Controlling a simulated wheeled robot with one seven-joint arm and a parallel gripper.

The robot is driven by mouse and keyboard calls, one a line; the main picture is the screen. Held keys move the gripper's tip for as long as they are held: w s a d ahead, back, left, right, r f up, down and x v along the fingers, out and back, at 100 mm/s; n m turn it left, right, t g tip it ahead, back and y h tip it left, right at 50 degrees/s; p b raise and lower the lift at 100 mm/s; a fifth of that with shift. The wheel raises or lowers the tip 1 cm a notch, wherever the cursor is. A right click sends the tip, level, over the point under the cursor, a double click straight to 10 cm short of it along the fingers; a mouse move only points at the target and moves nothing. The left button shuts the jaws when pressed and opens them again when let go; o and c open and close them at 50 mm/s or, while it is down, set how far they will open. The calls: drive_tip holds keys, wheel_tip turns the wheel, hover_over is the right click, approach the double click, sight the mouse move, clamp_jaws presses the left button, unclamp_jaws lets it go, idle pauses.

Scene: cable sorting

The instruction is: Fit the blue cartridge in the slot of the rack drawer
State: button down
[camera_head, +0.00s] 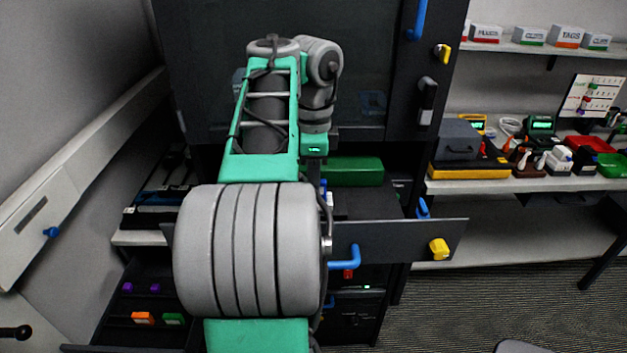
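My arm reaches forward over an open rack drawer, whose dark front panel (400,240) has a blue handle (346,260) and a yellow latch (438,248). My gripper (320,175) is below the wrist with the small green display. Its fingers are mostly hidden by my arm, so I cannot see whether they are open or shut. A small blue and white piece (326,190) shows just right of my arm at the drawer. I cannot tell whether it is the blue cartridge or whether it is held. The slot is hidden.
A green block (354,171) stands at the back of the drawer. A lower drawer at left holds purple, orange (143,318) and green pieces. A white panel (80,160) slants along the left. A shelf (530,185) with boxes and tools stands at right. The floor at lower right is mostly clear.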

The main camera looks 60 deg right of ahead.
drive_tip(key=shift+f+b, duration=0.4)
drive_tip(key=shift+b, duration=0.05)
idle(0.3)
idle(0.3)
drive_tip(key=c, duration=1.3)
unclamp_jaws()
drive_tip(key=shift+o, duration=0.5)
drive_tip(key=o, duration=0.4)
drive_tip(key=shift+r, duration=0.1)
drive_tip(key=shift+r+p, duration=3.4)
drive_tip(key=shift+p, duration=0.1)
